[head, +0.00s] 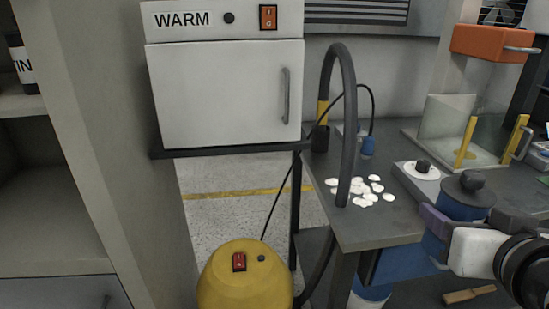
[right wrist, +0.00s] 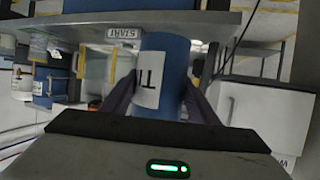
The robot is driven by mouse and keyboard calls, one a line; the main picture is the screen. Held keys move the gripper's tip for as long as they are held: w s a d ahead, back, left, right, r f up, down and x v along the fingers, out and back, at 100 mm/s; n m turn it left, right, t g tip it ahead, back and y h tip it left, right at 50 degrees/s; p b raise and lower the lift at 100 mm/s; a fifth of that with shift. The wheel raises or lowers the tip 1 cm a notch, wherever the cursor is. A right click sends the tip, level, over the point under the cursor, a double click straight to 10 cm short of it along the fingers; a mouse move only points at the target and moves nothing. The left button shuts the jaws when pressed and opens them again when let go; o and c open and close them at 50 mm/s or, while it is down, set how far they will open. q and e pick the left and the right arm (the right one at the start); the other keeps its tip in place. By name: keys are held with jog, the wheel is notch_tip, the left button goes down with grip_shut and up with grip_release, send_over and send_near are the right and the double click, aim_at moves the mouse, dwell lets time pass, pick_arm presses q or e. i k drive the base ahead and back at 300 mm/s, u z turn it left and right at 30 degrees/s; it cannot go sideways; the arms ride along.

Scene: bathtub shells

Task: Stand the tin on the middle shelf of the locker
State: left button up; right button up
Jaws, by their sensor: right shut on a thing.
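The locker (head: 88,140) stands at the left, with an upper shelf (head: 22,104) and a lower one (head: 50,242) in view. My left gripper is not in view.
A dark labelled container (head: 22,66) stands on the upper visible shelf; the lower one looks bare. White discs (head: 360,190) lie on the bench.

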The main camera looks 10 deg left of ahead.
aim_at(39, 218)
jog(key=u, duration=3.3)
jog(key=k, duration=1.4)
jog(key=z, duration=0.45)
jog(key=i, duration=1.65)
